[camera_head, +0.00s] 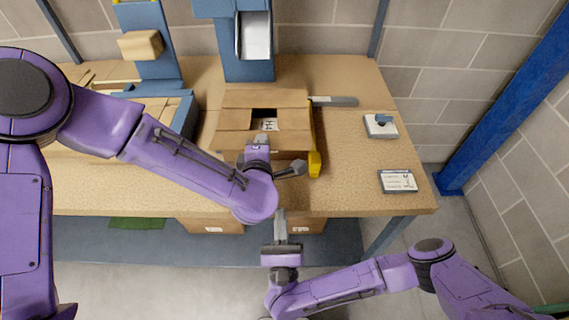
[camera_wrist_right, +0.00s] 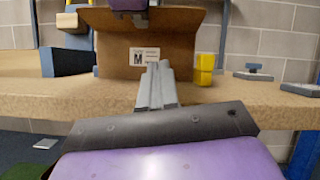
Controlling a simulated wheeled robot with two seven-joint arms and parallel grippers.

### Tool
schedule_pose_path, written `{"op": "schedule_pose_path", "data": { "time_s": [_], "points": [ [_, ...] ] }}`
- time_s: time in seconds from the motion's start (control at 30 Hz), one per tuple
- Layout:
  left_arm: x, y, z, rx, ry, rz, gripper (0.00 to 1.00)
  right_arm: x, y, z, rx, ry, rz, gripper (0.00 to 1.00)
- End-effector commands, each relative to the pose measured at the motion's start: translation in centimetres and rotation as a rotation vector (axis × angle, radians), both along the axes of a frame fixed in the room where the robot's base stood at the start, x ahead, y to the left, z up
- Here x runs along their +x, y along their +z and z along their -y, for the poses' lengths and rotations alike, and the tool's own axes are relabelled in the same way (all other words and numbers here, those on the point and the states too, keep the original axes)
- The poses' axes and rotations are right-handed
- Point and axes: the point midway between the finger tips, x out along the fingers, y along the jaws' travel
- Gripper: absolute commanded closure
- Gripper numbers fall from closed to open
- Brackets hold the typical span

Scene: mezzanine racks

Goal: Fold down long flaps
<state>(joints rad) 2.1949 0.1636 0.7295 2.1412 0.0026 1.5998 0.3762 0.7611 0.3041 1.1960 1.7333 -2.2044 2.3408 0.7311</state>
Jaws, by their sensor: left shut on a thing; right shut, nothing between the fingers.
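An open cardboard box (camera_head: 282,141) stands on the workbench, with a dark gap in its top between the flaps and a printed paper visible inside. The far long flap (camera_head: 265,98) lies behind the gap, with short flaps to the left and right. My left gripper (camera_head: 257,143) is at the box's near side, shut on what looks like the near long flap; its fingertips are mostly hidden. In the right wrist view the box (camera_wrist_right: 112,58) faces me with a white "M" label. My right gripper (camera_head: 280,216) is shut and empty, in front of the bench edge, apart from the box.
A yellow tool (camera_head: 315,163) lies close along the box's right side. A small device (camera_head: 380,126) and a label card (camera_head: 398,181) lie farther right. A blue stand (camera_head: 247,62) rises behind the box. The bench (camera_head: 350,190) is clear at front right.

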Motion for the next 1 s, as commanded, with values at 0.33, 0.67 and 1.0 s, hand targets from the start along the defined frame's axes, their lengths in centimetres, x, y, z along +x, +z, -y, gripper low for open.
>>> {"op": "schedule_pose_path", "data": {
  "time_s": [0.33,0.67,1.0],
  "points": [
    [0.0,0.0,0.0,0.000,0.000,0.000,1.00,1.7,1.5,1.0,0.204,0.052,0.034,1.00],
    [0.0,0.0,0.0,0.000,0.000,0.000,1.00,8.0,5.0,1.0,0.200,0.052,0.034,1.00],
    [0.0,0.0,0.0,0.000,0.000,0.000,1.00,9.6,8.8,1.0,0.199,0.051,0.029,1.00]
  ]
}}
